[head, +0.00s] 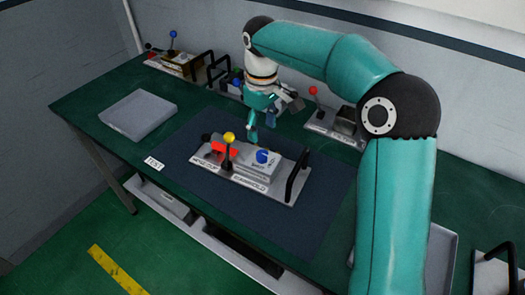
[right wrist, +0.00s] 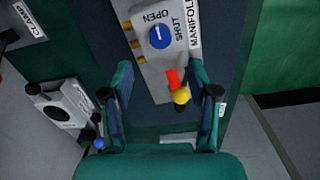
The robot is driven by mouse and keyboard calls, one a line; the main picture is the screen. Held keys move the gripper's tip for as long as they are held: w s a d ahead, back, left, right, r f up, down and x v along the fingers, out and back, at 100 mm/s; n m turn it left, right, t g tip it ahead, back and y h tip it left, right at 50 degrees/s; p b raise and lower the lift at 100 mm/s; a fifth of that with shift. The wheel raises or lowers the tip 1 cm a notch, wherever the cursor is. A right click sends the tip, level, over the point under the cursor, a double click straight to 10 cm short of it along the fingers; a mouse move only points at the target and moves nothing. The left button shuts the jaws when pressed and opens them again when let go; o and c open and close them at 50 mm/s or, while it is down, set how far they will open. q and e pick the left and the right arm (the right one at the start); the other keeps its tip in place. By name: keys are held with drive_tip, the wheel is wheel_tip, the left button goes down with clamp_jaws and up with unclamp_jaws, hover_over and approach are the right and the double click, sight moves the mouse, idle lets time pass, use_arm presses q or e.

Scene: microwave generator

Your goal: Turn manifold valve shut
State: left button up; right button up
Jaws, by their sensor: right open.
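The manifold (head: 245,170) is a grey unit on a white plate on the dark mat. Its valve is a round blue knob (head: 262,157), which also shows in the right wrist view (right wrist: 160,36) beside OPEN and SHUT labels. The knob's white mark looks nearer OPEN. A yellow-balled lever (head: 229,138) and a red piece (head: 225,150) sit at the plate's left part. My right gripper (head: 262,122) is open and empty, above and behind the manifold. In the right wrist view its fingers (right wrist: 160,90) spread either side of the red piece and yellow ball, with the knob beyond them. My left gripper is out of view.
A black handle (head: 297,174) rises at the plate's right end. A grey flat block (head: 138,114) lies at the left on the green bench, with a TEST label (head: 154,163) nearby. A red-balled lever unit (head: 313,92) and other fixtures stand along the back.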

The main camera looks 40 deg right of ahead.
sight(262, 153)
wheel_tip(262, 153, down, 9)
drive_tip(key=shift+f, duration=0.1)
idle(0.3)
clamp_jaws()
